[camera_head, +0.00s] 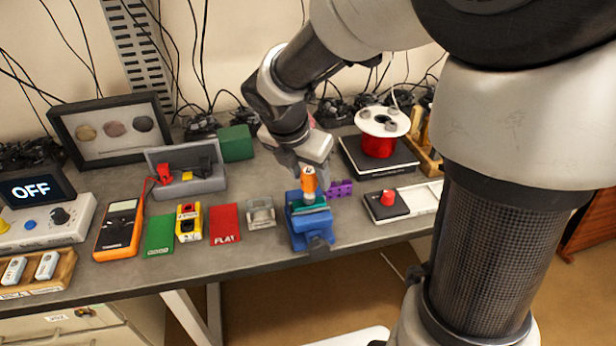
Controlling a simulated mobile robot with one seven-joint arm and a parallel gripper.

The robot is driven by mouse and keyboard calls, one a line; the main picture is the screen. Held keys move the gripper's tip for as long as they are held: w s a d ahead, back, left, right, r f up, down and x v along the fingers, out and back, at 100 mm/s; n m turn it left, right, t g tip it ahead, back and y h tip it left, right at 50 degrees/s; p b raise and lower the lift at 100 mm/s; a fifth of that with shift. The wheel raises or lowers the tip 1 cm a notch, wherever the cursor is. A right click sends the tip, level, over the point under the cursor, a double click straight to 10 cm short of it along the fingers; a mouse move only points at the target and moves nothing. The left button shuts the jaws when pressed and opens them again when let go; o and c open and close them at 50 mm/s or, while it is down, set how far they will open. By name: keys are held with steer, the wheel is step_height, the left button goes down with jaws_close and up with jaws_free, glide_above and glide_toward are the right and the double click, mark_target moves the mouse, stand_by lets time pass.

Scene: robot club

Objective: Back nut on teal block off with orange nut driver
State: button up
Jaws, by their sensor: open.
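The orange nut driver (309,184) stands upright at the teal block (318,208). The teal block sits in a blue vise (311,229) near the front edge of the bench. My gripper (308,168) points down right at the top of the driver and is open. I cannot tell whether its fingers touch the handle. The nuts on the block and the driver's tip are too small or hidden to make out.
A purple bracket (340,189) stands just right of the vise. A clear box (261,213), a red card (225,222) and a yellow block (188,222) lie to the left. A black-and-white tray with a red knob (388,198) is right. A red spool (379,146) stands behind.

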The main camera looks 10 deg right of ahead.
steer(key=c, duration=1.1)
steer(key=shift+r+p, duration=0.1)
steer(key=shift+p, duration=0.2)
